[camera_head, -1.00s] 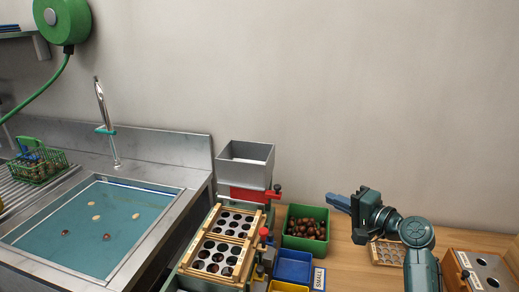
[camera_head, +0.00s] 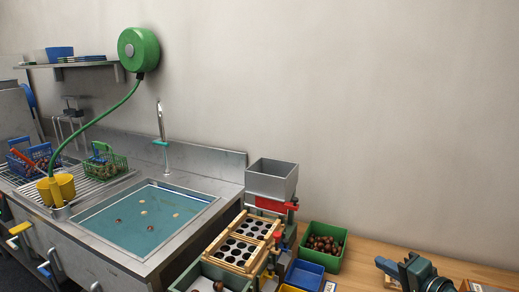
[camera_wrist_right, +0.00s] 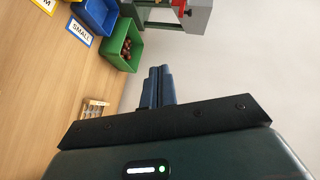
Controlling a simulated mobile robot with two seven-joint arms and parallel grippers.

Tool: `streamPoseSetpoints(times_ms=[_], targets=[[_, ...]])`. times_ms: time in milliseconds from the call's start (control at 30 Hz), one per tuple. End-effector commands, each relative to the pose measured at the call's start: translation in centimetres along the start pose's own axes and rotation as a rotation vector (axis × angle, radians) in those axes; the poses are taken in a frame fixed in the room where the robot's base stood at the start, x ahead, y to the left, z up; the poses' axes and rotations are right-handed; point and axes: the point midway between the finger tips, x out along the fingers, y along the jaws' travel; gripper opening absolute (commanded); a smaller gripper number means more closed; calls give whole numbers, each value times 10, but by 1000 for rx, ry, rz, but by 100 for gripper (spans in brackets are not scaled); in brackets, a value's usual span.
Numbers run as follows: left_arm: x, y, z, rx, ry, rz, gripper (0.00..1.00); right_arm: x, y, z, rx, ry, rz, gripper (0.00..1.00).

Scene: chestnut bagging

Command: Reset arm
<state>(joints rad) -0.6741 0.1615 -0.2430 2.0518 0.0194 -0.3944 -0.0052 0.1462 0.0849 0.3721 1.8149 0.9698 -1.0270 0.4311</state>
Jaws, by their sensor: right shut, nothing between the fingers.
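My right gripper (camera_head: 385,266) is at the lower right of the head view, above the wooden counter. It is to the right of the green bin of chestnuts (camera_head: 338,256). In the right wrist view its two blue fingers (camera_wrist_right: 158,75) lie side by side, shut with nothing between them. The green bin also shows in the right wrist view (camera_wrist_right: 133,62), apart from the fingers. My left gripper is not in view.
A wooden sorter with round holes (camera_head: 215,243) stands beside the sink (camera_head: 202,204), under a grey hopper (camera_head: 271,183). A green basket (camera_head: 118,163) is on the drainboard. The wall behind my right gripper is bare.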

Motion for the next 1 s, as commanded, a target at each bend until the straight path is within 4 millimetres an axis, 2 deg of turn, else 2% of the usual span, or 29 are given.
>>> streamPoseSetpoints(times_ms=[33,167,267,367,400,500,600,700,767,1000], targets=[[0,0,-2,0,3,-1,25,0,20,15,-57,3,58,0],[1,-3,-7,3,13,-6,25,-6,66,53,-240,6,193,0],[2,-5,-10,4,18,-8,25,-18,102,93,-421,-15,289,0],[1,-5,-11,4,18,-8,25,-38,133,144,-647,-60,359,0],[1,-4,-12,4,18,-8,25,-48,142,166,-742,-85,374,0],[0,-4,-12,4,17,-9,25,-72,153,218,-948,-141,375,0],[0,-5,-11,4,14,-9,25,-92,155,255,-1091,-182,350,0],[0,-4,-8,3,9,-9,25,-103,153,276,-1167,-204,327,0],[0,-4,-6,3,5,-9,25,-105,152,281,-1191,-208,319,0],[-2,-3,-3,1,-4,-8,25,-106,152,283,-1199,-210,316,0]])
